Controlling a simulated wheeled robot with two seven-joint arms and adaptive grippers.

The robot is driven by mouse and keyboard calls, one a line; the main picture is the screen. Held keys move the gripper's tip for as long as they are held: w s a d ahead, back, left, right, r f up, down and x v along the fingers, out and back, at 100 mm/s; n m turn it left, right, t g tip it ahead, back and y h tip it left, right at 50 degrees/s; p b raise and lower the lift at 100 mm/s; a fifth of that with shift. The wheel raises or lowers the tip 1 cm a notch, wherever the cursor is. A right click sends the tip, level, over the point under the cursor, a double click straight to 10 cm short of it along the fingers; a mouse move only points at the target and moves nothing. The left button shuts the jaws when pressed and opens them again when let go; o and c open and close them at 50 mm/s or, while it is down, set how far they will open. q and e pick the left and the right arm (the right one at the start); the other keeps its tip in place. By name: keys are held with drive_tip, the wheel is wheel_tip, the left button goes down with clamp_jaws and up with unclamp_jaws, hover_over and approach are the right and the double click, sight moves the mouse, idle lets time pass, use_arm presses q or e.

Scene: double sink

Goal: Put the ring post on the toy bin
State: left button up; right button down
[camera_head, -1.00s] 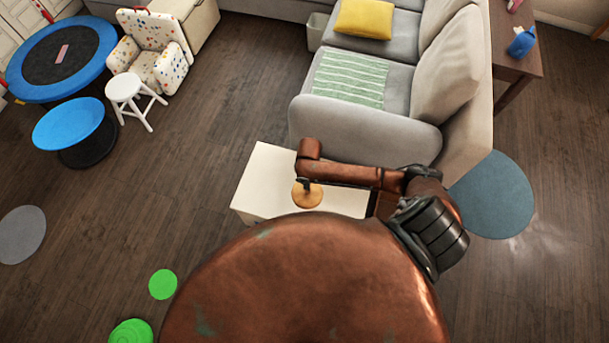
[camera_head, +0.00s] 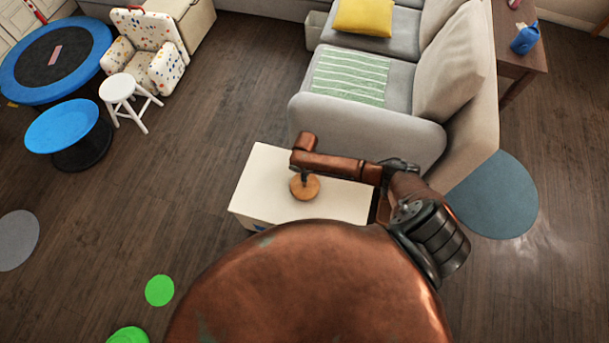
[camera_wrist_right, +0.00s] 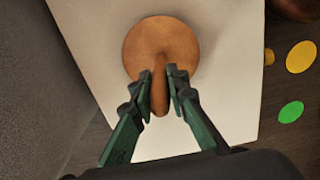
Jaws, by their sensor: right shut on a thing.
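The ring post (camera_head: 308,190) is a tan wooden round base with an upright post. It is over or on the white top of the toy bin (camera_head: 262,186); I cannot tell whether its base touches. In the right wrist view the ring post (camera_wrist_right: 150,42) shows its round base beyond the fingers, with the bin's white top (camera_wrist_right: 90,25) behind it. My right gripper (camera_head: 304,180) is shut on the post, and its green fingers (camera_wrist_right: 163,72) pinch it from both sides. My left gripper is not in view.
The grey sofa (camera_head: 370,125) stands right behind the bin. A white stool (camera_head: 118,88), a blue round table (camera_head: 66,124) and a trampoline (camera_head: 88,35) are at the left. Green discs (camera_head: 159,290) lie on the floor. Open floor lies left of the bin.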

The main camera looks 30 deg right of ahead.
drive_tip(key=shift+w+r, duration=0.1)
drive_tip(key=c, duration=1.9)
unclamp_jaws()
wheel_tip(320, 180, up, 12)
drive_tip(key=p, duration=0.3)
